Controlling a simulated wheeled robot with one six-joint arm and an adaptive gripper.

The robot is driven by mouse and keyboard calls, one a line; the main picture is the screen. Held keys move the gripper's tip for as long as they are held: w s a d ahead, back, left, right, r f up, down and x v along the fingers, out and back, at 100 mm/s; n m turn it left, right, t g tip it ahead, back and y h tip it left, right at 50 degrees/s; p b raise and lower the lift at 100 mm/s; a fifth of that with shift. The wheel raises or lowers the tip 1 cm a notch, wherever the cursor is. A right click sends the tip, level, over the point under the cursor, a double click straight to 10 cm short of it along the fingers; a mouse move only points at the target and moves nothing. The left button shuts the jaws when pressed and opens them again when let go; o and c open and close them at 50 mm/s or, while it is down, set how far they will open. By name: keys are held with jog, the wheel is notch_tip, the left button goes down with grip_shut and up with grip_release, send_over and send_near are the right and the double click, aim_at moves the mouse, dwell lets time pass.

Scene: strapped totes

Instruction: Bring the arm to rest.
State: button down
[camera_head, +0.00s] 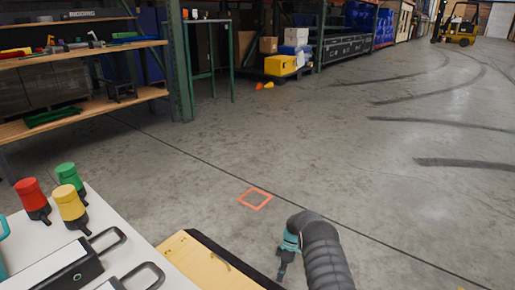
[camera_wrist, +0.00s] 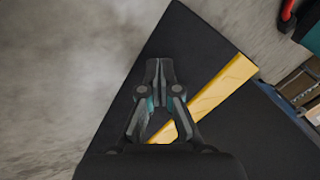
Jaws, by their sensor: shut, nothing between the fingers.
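My gripper (camera_wrist: 159,66) shows in the wrist view with its two fingertips close together and nothing between them. It hangs over a dark flat surface (camera_wrist: 190,45) with a yellow strip (camera_wrist: 222,84) running across it at a slant. In the head view my arm is at the bottom, right of centre, a dark ribbed sleeve bending down to a teal wrist. The gripper (camera_head: 281,276) points downward there, just right of a yellow-topped panel with a black edge (camera_head: 200,262). Its fingertips are small in that view.
Red (camera_head: 32,196), green (camera_head: 69,178) and yellow (camera_head: 70,204) capped items stand on a white top at the left. An orange square (camera_head: 255,199) marks the floor. Shelving with tools is at the far left, and a yellow forklift (camera_head: 458,26) stands far back. The middle floor is clear.

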jog(key=r+m, duration=0.1)
jog(key=s+r+m, duration=0.1)
jog(key=d+r+m, duration=0.1)
jog(key=shift+s+r, duration=0.2)
jog(key=shift+s, duration=0.05)
jog(key=s+d+r+m+t+h+p, duration=0.1)
jog(key=s+r+m, duration=0.25)
jog(key=r, duration=0.55)
jog(key=s+d+r+m+t+h+p, duration=0.1)
jog(key=s+r+m, duration=0.25)
jog(key=r, duration=0.65)
jog(key=s+d+r+m+t+p, duration=0.15)
jog(key=r+m, duration=0.25)
jog(key=r, duration=0.5)
jog(key=s+d+r+m+t+h+p, duration=0.1)
jog(key=s+r+t+p, duration=0.5)
jog(key=s+r, duration=2.2)
notch_tip(320, 180, up, 3)
jog(key=d+m+t, duration=0.1)
jog(key=m, duration=0.1)
jog(key=shift+m+t+p, duration=0.3)
jog(key=shift+t+p, duration=0.05)
jog(key=shift+p, duration=0.05)
jog(key=shift+r, duration=0.1)
